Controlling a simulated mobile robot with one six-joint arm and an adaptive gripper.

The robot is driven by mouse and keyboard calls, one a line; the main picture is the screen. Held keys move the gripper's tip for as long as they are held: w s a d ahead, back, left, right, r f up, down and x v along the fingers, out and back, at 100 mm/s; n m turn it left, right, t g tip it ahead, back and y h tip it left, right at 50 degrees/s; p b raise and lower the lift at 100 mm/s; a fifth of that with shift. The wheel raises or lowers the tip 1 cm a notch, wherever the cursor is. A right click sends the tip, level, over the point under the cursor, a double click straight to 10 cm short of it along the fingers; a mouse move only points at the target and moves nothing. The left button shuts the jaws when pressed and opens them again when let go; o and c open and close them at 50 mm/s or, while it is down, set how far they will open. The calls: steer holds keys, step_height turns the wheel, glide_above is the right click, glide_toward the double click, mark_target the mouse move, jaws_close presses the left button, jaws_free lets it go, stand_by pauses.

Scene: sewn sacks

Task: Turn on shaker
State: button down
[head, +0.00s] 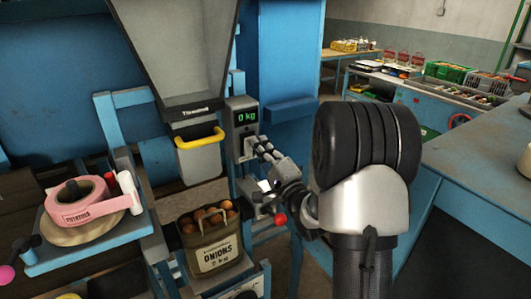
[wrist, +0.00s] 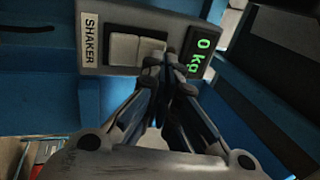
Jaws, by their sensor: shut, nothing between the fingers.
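The shaker switch is a white two-part rocker (wrist: 124,47) on a grey panel, beside a label (wrist: 90,38) reading SHAKER, in the wrist view. A green display (wrist: 202,50) on the same panel reads 0 kg; in the head view the display (head: 247,117) sits on the grey control box (head: 240,103). My gripper (wrist: 167,62) is shut and empty, its tips at the edge of the switch half nearer the display, covering part of it. Whether they touch it I cannot tell. In the head view my gripper (head: 264,149) points at the box below the display.
A metal hopper (head: 183,50) and a yellow-rimmed chute (head: 200,155) stand left of the box. Below is an ONIONS sack (head: 215,255) holding onions. A pink tape dispenser (head: 85,205) is on a blue stand at left. A blue bench (head: 475,165) is at right.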

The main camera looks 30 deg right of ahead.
steer(key=shift+r, duration=0.1)
steer(key=w+r+g+p, duration=0.1)
steer(key=p, duration=0.2)
steer(key=shift+r+p, duration=0.2)
steer(key=shift+p, duration=0.2)
steer(key=shift+f+b, duration=0.35)
steer(key=shift+f, duration=0.1)
